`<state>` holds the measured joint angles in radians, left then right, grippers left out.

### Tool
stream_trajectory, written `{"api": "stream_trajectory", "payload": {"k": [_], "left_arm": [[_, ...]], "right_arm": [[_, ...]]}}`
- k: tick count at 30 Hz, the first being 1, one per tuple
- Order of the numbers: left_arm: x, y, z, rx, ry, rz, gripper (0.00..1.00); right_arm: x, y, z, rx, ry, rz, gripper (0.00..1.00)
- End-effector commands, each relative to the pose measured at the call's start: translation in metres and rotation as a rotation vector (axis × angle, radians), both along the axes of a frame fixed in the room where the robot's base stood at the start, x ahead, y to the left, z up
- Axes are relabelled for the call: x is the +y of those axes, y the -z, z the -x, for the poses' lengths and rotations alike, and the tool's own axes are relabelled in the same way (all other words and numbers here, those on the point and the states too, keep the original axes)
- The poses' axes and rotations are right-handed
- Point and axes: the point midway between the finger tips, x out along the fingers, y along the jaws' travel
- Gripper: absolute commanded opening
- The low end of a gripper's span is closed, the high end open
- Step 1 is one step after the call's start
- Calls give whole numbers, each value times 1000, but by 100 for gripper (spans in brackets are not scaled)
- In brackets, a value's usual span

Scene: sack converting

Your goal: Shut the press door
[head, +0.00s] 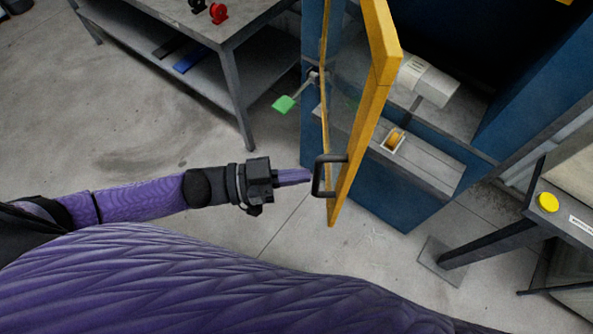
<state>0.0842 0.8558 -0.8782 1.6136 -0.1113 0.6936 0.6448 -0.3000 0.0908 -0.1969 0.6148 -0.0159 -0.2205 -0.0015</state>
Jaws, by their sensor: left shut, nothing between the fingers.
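The press door (374,103) is a yellow-framed panel that stands open, swung out from the blue press (390,187). A dark handle (318,176) sits on the door's left face near its lower end. My left gripper (308,176) is shut and empty, its fingertips right at the handle. I cannot tell whether they touch it. My right gripper is not in view.
A grey workbench (235,40) with a lower shelf stands at the upper left. A green-ended lever (284,104) sticks out left of the press. A table with a yellow button (548,203) stands at the right. The floor left of the door is clear.

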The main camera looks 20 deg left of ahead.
Motion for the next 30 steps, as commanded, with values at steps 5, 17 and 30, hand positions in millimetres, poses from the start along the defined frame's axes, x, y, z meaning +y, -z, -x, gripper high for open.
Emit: {"api": "stream_trajectory", "payload": {"k": [5,17,30], "left_arm": [[0,0,0,0,0,0,0],[0,0,0,0,0,0,35],[9,1,4,2,0,-1,53]], "right_arm": [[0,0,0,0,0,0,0],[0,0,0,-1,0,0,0],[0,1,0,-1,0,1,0]]}}
